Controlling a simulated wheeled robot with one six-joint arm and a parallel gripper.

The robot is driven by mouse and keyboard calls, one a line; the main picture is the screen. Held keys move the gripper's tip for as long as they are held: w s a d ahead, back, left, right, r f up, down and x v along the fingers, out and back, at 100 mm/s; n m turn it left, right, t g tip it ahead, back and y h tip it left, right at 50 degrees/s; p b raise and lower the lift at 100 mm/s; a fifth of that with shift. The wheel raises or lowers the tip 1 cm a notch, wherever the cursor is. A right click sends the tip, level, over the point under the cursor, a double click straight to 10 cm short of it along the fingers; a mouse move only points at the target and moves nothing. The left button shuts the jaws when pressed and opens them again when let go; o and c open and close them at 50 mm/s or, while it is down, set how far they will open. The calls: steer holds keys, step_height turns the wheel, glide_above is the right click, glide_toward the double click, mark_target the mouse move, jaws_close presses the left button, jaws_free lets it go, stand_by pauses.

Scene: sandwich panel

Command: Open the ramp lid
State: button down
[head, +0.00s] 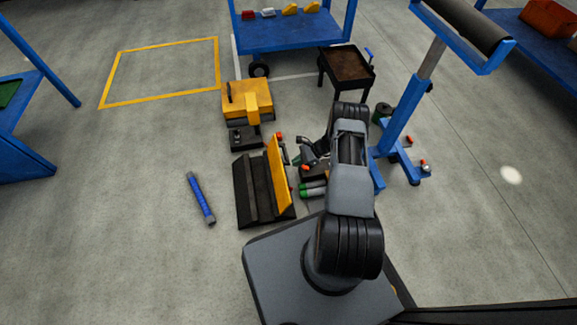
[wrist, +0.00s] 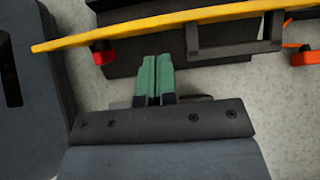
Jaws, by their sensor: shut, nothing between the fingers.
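The ramp lid is a yellow panel (head: 277,173) standing steeply tilted up on the right part of a low black ramp-like body (head: 246,192). In the wrist view the lid (wrist: 150,31) crosses the top as a long yellow strip, with a dark handle-like bracket (wrist: 235,50) on its near side. My gripper (head: 297,159) is low on the right side of the lid. In the wrist view its green fingers (wrist: 155,78) are together with nothing between them, a little short of the lid's edge. My arm hides part of the floor to the right.
A yellow-and-black machine (head: 247,100) stands behind the ramp. A blue rod (head: 201,198) lies on the floor to its left. Green cylinders (head: 313,191) lie right of the ramp. A blue stand (head: 398,130) and a small dark table (head: 347,66) are further right. The left floor is mostly clear.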

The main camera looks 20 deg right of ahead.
steer(key=p+v, duration=0.1)
steer(key=v, duration=0.7)
steer(key=shift+p, duration=0.3)
